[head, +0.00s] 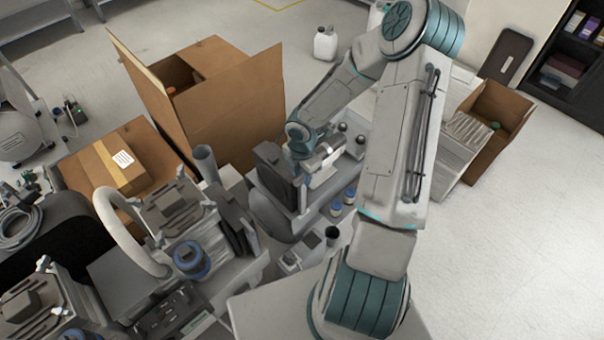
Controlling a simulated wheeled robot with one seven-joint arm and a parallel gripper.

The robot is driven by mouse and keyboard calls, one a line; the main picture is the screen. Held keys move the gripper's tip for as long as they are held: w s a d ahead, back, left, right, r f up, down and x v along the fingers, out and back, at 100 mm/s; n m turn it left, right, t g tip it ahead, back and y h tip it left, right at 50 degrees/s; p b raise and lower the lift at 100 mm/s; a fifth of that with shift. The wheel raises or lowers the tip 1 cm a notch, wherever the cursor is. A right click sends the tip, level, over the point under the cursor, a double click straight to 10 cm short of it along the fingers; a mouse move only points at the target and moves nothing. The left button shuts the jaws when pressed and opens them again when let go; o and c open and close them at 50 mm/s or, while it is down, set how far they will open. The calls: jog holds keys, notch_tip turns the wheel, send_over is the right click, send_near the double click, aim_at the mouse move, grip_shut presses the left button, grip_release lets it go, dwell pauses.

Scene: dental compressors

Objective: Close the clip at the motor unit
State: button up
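A grey motor unit (318,207) stands near the middle of the head view. It has a dark upright finned part (271,165) on its left side and small round knobs on its right. My arm reaches over from the right and bends down to this unit. My gripper (322,168) is at the top of the unit, just right of the dark finned part. Its fingertips blend in with the grey parts there, so I cannot tell whether they are open or touching anything. I cannot make out the clip; it is too small or hidden by my wrist.
Another grey machine with a thick pale hose (120,236) and a blue cap (190,259) stands at lower left. An open tall cardboard box (230,115) stands behind. A second open box (508,108) is at the right. Small blue-lidded jars (337,208) stand beside the unit. The right floor is clear.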

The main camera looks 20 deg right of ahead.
grip_shut()
jog(key=shift+m, duration=0.4)
jog(key=m+b, duration=0.1)
jog(key=m, duration=0.2)
jog(key=shift+m, duration=0.4)
jog(key=m, duration=0.4)
jog(key=shift+m+b, duration=0.3)
jog(key=shift+b, duration=0.1)
jog(key=m+b, duration=0.1)
jog(key=m, duration=0.3)
jog(key=shift+m+b, duration=0.55)
jog(key=shift+m, duration=1.65)
